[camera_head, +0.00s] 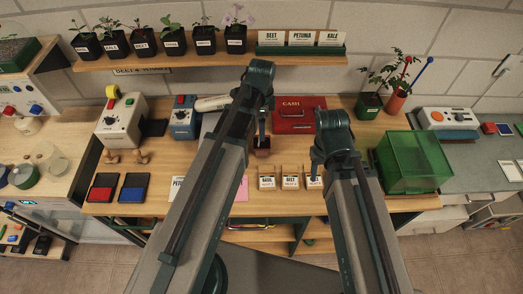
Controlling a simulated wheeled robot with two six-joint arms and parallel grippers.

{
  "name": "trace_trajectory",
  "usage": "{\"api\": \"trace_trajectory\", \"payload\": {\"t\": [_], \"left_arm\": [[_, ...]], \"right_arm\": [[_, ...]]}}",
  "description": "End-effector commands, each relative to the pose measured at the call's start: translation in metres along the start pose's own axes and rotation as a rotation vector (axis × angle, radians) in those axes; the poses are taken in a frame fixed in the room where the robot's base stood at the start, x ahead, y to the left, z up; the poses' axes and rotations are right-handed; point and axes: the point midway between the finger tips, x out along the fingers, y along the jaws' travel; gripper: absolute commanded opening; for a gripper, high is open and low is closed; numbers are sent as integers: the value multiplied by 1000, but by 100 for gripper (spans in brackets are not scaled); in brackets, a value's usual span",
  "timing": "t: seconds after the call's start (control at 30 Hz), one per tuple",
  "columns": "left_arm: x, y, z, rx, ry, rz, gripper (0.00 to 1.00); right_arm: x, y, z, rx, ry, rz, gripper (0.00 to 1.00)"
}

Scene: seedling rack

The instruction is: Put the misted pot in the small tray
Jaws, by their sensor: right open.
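Several black labelled pots with seedlings (145,48) stand on the wooden shelf; I cannot tell which pot is misted. A green pot with a seedling (368,107) stands at the bench's back right, beside an orange pot (395,103). I cannot make out the small tray for certain. My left gripper (262,136) points down over a small dark red container (262,152); its jaws are too small to read, and whether they touch it is unclear. My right gripper (314,178) is open near the small seed packets, largely hidden by its arm.
A red cash box (299,117) sits behind the grippers. A translucent green box (415,165) stands at the right. Seed packets (267,183) line the bench front. Red (103,193) and blue (134,193) pads lie at the left, near a grey device (122,126).

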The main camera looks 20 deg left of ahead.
Motion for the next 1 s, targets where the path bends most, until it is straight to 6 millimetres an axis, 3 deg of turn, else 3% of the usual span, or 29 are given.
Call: {"api": "trace_trajectory", "payload": {"t": [0.03,0.3,0.73,1.0], "left_arm": [[15,0,0,0,0,0,100],[52,0,0,-1,1,0,100],[64,-1,0,-1,1,-1,100],[95,-5,0,-1,1,0,100]], "right_arm": [[15,-1,-1,-2,0,0,50],[52,-5,-3,-9,0,2,50],[63,-6,-4,-10,0,2,50],[95,-9,-6,-9,0,2,50]]}}
